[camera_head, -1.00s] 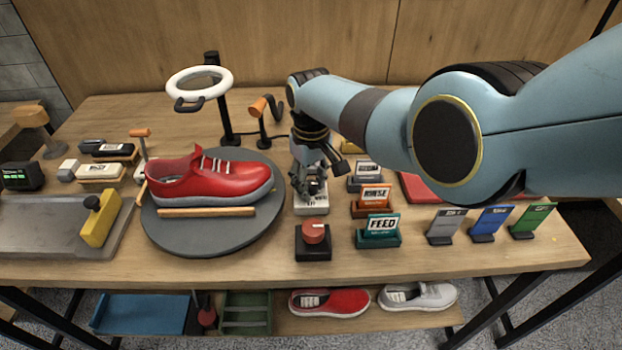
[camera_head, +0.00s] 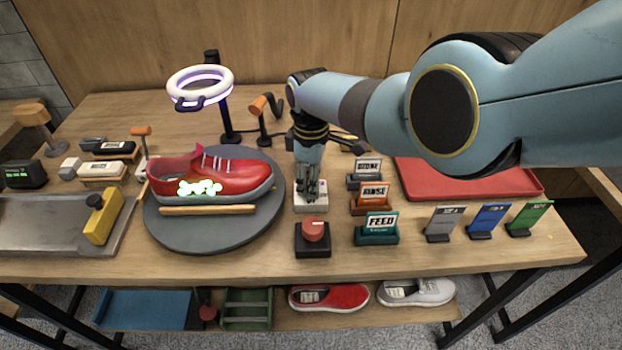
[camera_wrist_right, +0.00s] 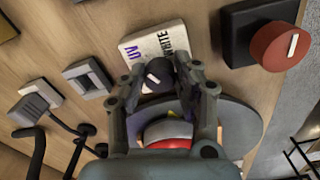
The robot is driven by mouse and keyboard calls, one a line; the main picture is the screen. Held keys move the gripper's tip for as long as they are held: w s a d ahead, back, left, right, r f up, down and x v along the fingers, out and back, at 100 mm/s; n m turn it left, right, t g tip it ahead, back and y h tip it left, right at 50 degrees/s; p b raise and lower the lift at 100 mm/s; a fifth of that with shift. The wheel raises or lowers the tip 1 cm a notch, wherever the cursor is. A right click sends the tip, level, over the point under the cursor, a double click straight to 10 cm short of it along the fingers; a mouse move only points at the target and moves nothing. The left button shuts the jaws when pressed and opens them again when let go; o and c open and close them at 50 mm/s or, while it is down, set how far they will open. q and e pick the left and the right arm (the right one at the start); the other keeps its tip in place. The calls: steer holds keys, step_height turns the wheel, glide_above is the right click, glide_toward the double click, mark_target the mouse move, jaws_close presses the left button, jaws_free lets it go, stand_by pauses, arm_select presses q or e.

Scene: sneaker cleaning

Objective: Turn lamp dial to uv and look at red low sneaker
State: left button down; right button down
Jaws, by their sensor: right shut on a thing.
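The red low sneaker (camera_head: 228,178) sits on a round grey turntable (camera_head: 215,235), toe to the right. Glowing green-white blotches show on its near side. The ring lamp (camera_head: 228,84) above it glows violet. My right gripper (camera_head: 311,190) points down at the lamp dial's pale base (camera_head: 311,206) right of the turntable. In the right wrist view the gripper (camera_wrist_right: 158,75) is shut on the dark dial knob (camera_wrist_right: 156,72). The dial plate (camera_wrist_right: 147,40) reads UV and WHITE; the knob's pale mark is partly hidden by the fingers. My left gripper is out of view.
A red knob on a black box (camera_head: 313,232) stands just in front of the lamp dial. Small label stands, including FEED (camera_head: 380,226) and RINSE (camera_head: 373,196), are to its right. A red tray (camera_head: 470,178) lies behind. Brushes (camera_head: 103,172) and a grey basin (camera_head: 45,222) are left.

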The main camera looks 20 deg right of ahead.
steer(key=shift+w, duration=0.1)
stand_by(0.4)
steer(key=c, duration=1)
jaws_free()
step_height(320, 180, up, 12)
